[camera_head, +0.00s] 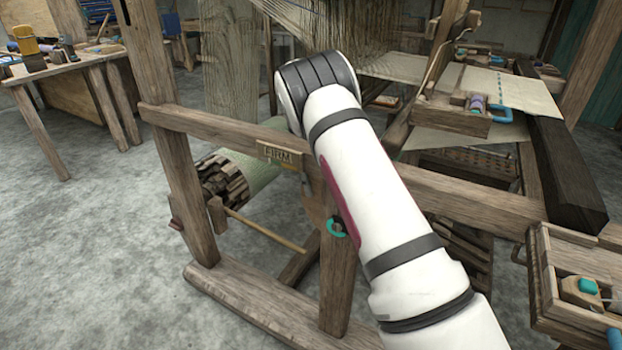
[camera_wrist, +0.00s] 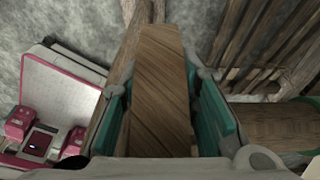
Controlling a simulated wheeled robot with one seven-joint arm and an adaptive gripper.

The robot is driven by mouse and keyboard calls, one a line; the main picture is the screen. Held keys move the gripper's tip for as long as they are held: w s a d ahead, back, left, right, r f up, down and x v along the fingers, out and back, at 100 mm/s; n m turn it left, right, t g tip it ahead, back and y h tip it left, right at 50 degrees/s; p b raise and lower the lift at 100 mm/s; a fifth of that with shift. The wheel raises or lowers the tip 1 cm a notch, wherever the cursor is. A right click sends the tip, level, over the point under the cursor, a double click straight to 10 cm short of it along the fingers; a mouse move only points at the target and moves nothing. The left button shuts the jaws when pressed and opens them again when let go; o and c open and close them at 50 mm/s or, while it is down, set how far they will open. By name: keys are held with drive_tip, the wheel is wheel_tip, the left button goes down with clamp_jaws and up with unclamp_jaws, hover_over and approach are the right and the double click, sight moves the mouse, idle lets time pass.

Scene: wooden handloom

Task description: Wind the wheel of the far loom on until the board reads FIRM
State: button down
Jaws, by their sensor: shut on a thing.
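The board (camera_head: 280,155) hangs on the near rail of the loom frame and reads FIRM. A roller (camera_head: 245,172) wound with pale green material lies behind the rail, its dark slatted end toward the left post. My gripper (camera_wrist: 165,72) is shut on a flat wooden piece (camera_wrist: 158,112), which stands between its two teal-lined fingers in the wrist view. I cannot tell which part of the wheel or loom this piece is.
A thin wooden rod (camera_head: 265,230) runs low beside the roller. A small box with a teal item (camera_head: 580,289) is at lower right. A table (camera_head: 60,68) stands back left. Floor (camera_head: 90,250) at left is clear.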

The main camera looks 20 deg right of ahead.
drive_tip(key=shift+w+a+f+g+h+b, duration=0.15)
drive_tip(key=shift+f+g+h+b, duration=0.25)
drive_tip(key=shift+f+g+b, duration=0.25)
drive_tip(key=c, duration=1.2)
unclamp_jaws()
drive_tip(key=v, duration=1.2)
drive_tip(key=shift+r, duration=0.1)
